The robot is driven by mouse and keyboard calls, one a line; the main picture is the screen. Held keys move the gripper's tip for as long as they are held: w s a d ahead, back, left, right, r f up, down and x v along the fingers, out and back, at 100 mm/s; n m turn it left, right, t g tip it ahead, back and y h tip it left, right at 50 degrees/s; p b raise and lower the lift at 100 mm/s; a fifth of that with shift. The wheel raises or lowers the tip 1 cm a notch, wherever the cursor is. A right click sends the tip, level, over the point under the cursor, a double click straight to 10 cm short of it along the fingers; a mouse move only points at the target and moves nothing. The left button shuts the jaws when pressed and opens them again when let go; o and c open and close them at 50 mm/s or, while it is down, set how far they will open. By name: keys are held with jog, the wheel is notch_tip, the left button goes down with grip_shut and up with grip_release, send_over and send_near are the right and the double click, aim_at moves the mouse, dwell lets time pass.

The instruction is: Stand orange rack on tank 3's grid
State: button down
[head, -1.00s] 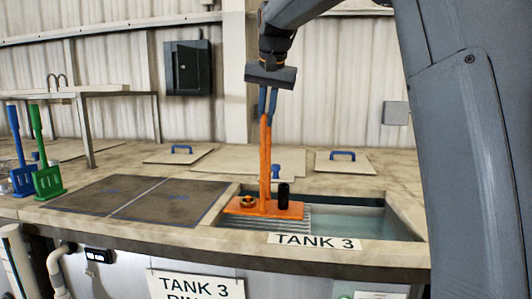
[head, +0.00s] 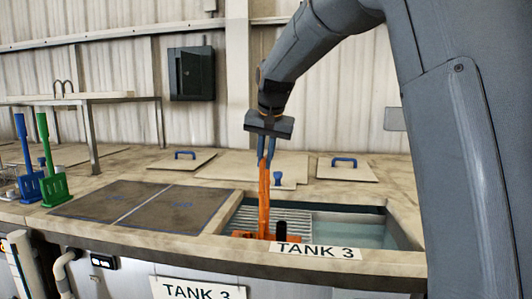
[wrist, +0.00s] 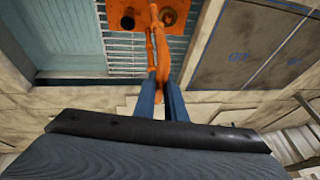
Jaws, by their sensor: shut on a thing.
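The orange rack (head: 264,201) has a tall upright handle and a flat base carrying a black cylinder (head: 281,229). My gripper (head: 267,158) is shut on the top of the rack's handle and holds it upright. The rack's base is down inside the opening of tank 3 (head: 400,236), partly hidden by the front rim. The slatted grid (head: 300,218) lies in the tank's left part, with water to its right. In the wrist view the orange base (wrist: 174,22) overlaps the grid (wrist: 120,52); I cannot tell whether it touches.
A dark flat panel (head: 140,206) lies left of the tank. Blue (head: 27,185) and green (head: 53,185) racks stand at the far left. Lids with blue handles (head: 346,168) lie behind the tank. The counter's front rim carries the TANK 3 label (head: 315,250).

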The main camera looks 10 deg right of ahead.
jog(key=c, duration=1.8)
grip_release()
jog(key=b+v, duration=0.2)
jog(key=v, duration=1)
jog(key=shift+d+b, duration=0.1)
jog(key=shift+b, duration=0.2)
